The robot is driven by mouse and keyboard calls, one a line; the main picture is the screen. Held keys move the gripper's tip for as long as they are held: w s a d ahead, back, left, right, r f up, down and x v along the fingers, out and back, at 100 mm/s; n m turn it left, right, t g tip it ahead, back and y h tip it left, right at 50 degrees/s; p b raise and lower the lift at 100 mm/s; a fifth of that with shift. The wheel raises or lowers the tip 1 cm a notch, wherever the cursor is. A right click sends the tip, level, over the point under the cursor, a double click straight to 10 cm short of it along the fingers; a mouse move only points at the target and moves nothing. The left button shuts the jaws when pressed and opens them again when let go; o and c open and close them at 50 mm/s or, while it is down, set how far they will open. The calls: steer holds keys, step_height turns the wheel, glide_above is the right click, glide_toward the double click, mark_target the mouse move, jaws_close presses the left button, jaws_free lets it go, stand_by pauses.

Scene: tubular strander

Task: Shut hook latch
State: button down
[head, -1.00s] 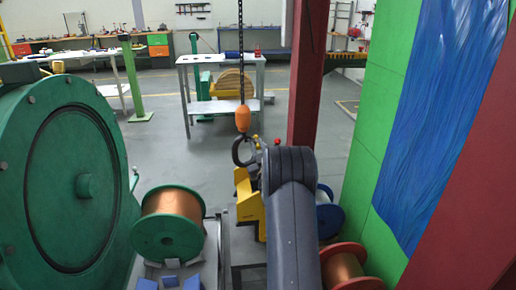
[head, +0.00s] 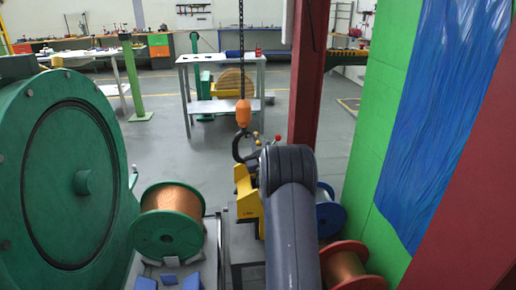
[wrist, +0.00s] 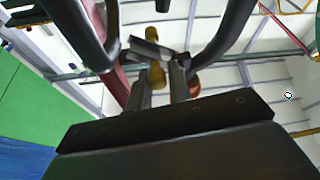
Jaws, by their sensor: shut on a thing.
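A dark hook (head: 237,149) hangs under an orange block (head: 243,113) on a chain in the head view. In the wrist view, dark curved metal that looks like the hook (wrist: 95,38) fills the upper left, with another dark curve at upper right. A small grey metal plate, apparently the hook latch (wrist: 150,49), lies between them. My gripper (wrist: 160,78) has its two fingers at this plate, shut on it. The exact contact is hard to make out.
A yellow machine part (head: 246,193) stands below the hook. A copper-wound green reel (head: 168,222) and a large green drum (head: 85,180) are at left. Red (head: 345,268) and blue (head: 330,215) reels sit right of my arm. A red column (head: 307,75) rises behind.

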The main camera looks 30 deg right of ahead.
steer(key=m+h+b, duration=0.1)
steer(key=b, duration=0.1)
steer(key=f+m+h+b, duration=0.1)
steer(key=m+b, duration=0.1)
steer(key=shift+a+f+g, duration=0.1)
steer(key=shift+g, duration=0.2)
steer(key=m+h+b, duration=0.1)
steer(key=m+b, duration=0.1)
steer(key=m+g+h+b, duration=0.1)
steer(key=m+b, duration=0.1)
steer(key=m+g+h+b, duration=0.1)
steer(key=m+b, duration=0.1)
steer(key=m, duration=0.1)
steer(key=shift+w+a+f, duration=0.15)
steer(key=shift+w+a, duration=0.1)
steer(key=shift+a, duration=0.15)
steer(key=shift+m, duration=0.5)
steer(key=c, duration=1.4)
jaws_free()
steer(key=shift+o, duration=0.2)
steer(key=shift+a, duration=0.1)
steer(key=v, duration=1)
steer(key=shift+s+a, duration=0.2)
steer(key=shift+s, duration=0.05)
